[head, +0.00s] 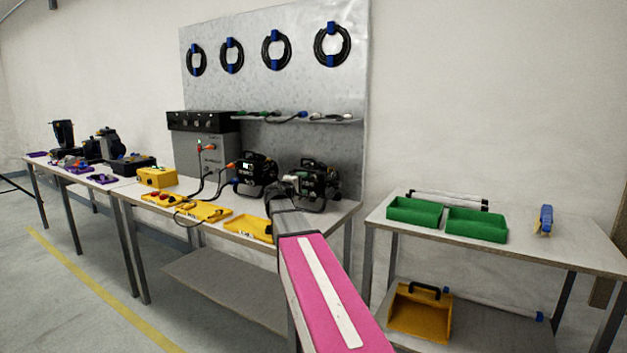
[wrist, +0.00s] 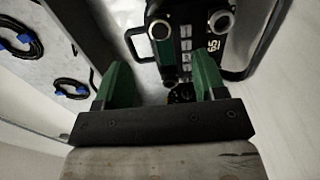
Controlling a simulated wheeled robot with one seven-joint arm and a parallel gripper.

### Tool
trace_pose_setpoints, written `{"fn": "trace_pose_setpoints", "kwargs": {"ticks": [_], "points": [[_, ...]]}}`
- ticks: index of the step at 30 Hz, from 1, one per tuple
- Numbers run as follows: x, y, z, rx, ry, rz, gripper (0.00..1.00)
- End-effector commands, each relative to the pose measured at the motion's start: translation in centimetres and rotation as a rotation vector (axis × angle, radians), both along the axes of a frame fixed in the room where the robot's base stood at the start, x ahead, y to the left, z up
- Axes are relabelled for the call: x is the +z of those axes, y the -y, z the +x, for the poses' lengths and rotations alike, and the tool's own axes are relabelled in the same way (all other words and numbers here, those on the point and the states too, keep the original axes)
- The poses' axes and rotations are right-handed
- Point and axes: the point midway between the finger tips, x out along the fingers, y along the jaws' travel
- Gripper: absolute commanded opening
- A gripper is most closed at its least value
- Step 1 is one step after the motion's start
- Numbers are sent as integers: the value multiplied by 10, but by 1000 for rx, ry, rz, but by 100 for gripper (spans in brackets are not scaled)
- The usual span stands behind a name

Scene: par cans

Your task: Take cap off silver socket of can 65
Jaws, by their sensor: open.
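Can 65 (wrist: 187,45) is a black can with the number 65 on its side, partly cut off at the top of the wrist view. Two pale round fittings sit on it, left and right; I cannot tell which is the silver socket. A dark round piece (wrist: 181,93) shows low between my fingers; I cannot tell if it is the cap. My gripper (wrist: 158,78) is open, its two green fingers apart with nothing clearly held. In the head view my gripper (head: 282,192) is in front of a black can (head: 320,182) at the bench's right end and hides part of it.
Another black can (head: 256,172) stands just left, with cables to a grey cabinet (head: 205,155). Yellow trays (head: 205,212) lie along the bench front. A shelf (head: 300,119) with cables crosses the metal board. Green bins (head: 476,225) stand on the right table.

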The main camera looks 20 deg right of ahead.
Motion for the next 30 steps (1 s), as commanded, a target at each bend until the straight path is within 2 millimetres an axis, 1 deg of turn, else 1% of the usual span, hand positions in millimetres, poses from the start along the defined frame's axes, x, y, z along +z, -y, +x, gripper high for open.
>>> {"fn": "trace_pose_setpoints", "kwargs": {"ticks": [1,6,15,21,30], "points": [[0,5,6,-1,0,0,64],[0,23,19,-1,0,0,64],[0,50,40,-1,0,0,64],[0,56,44,0,0,0,64],[0,56,43,0,0,0,64]]}}
